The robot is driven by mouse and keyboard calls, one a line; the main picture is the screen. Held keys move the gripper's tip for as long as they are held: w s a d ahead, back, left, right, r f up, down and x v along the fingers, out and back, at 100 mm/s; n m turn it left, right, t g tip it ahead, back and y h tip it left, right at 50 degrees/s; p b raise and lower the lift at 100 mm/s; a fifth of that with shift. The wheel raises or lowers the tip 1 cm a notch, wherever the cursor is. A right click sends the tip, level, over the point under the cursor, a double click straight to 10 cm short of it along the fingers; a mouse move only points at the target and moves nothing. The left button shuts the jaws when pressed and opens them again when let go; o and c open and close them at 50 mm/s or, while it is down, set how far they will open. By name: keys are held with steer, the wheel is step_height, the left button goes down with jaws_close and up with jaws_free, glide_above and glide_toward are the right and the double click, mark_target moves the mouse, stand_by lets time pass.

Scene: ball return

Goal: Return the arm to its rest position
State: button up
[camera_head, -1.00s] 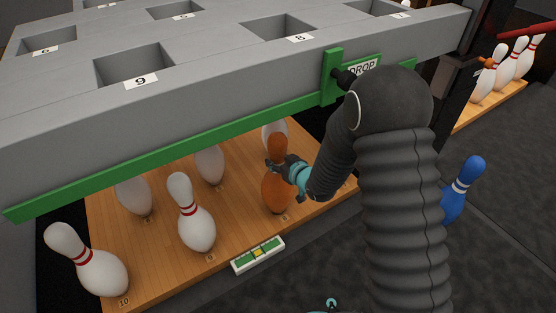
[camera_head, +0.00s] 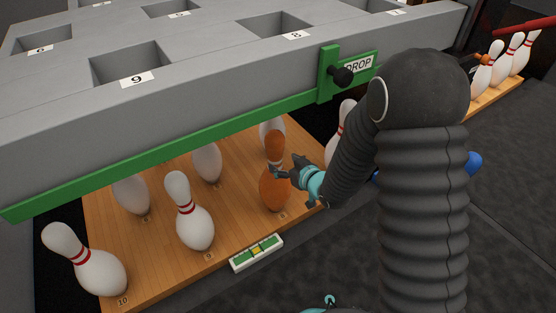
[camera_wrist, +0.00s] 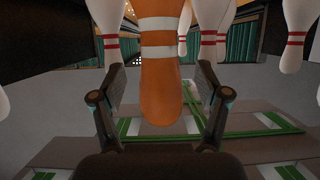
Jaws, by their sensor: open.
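My gripper (camera_head: 284,173) is open in the head view, at the right side of an orange pin (camera_head: 273,195) that stands upright on the wooden deck. In the wrist view the orange pin (camera_wrist: 161,95) fills the middle, with its rounded head low in the picture and white bands above. My open gripper's fingers (camera_wrist: 158,72) frame the pin from left and right. I cannot tell whether either finger touches it. My arm bends up from the gripper to a dark elbow, then down a ribbed section at the right.
A grey rack (camera_head: 205,75) with numbered holes and a green edge overhangs the deck (camera_head: 150,265). White pins (camera_head: 190,215) stand around. A black knob (camera_head: 342,76) sits by the DROP label. A blue pin (camera_head: 474,163) is mostly hidden behind my arm. Dark floor at the lower right is clear.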

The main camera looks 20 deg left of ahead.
steer(key=v, duration=0.6)
